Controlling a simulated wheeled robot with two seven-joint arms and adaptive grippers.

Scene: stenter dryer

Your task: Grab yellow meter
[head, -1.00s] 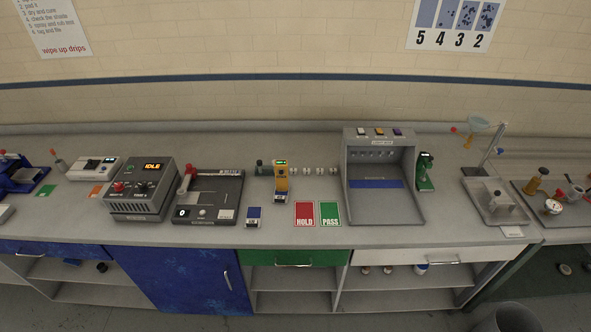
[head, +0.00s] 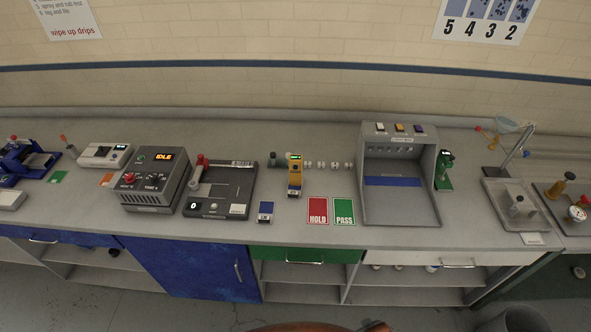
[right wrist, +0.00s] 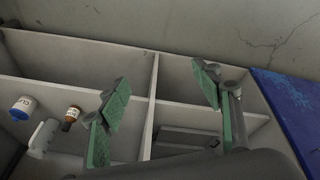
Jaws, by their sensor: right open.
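In the head view neither gripper can be made out. The meter is not in the right wrist view.
The red HOLD card (head: 318,210) and green PASS card (head: 344,210) lie in front of the meter. A small blue-topped block (head: 265,211) sits front left of it. The light booth (head: 430,165) stands right; a flat dark device (head: 232,185) stands left. Bottles (right wrist: 72,118) sit on the shelf below.

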